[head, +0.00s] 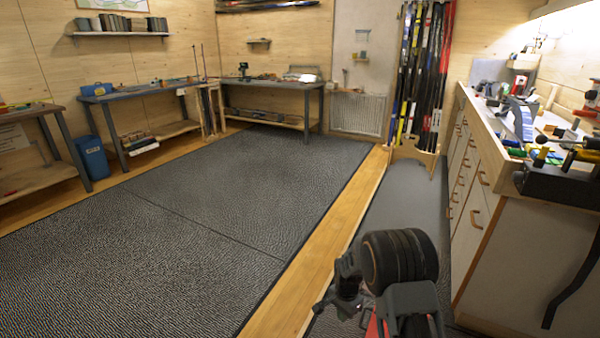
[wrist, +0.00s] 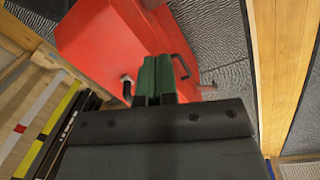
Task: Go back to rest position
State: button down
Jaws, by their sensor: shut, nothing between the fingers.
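My gripper (wrist: 155,78) shows in the wrist view, with its two green fingers together and nothing between them. My arm is folded low at the bottom right of the head view, beside the wooden strip (head: 319,245) in the floor. The head view does not show the fingers clearly.
A workbench with drawers (head: 478,165) stands close on the right, its top crowded with tools. Skis (head: 425,75) stand at the back. Tables and a blue bin (head: 92,157) line the left. The dark mat (head: 190,220) is clear.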

jog(key=s+d+r+n+t+p, duration=0.1)
jog(key=s+r+n+p, duration=0.2)
jog(key=r, duration=1.2)
jog(key=s+r+n+t+p, duration=0.2)
jog(key=s+r+p, duration=0.7)
jog(key=r, duration=0.7)
jog(key=s+d+r+n+t+p, duration=0.1)
jog(key=s+r+n+p, duration=0.4)
jog(key=r, duration=1.1)
jog(key=shift+s+d+t+p, duration=0.3)
jog(key=shift+s+t+p, duration=0.2)
jog(key=shift+s+p, duration=0.5)
jog(key=shift+s+r, duration=0.1)
jog(key=shift+s, duration=0.1)
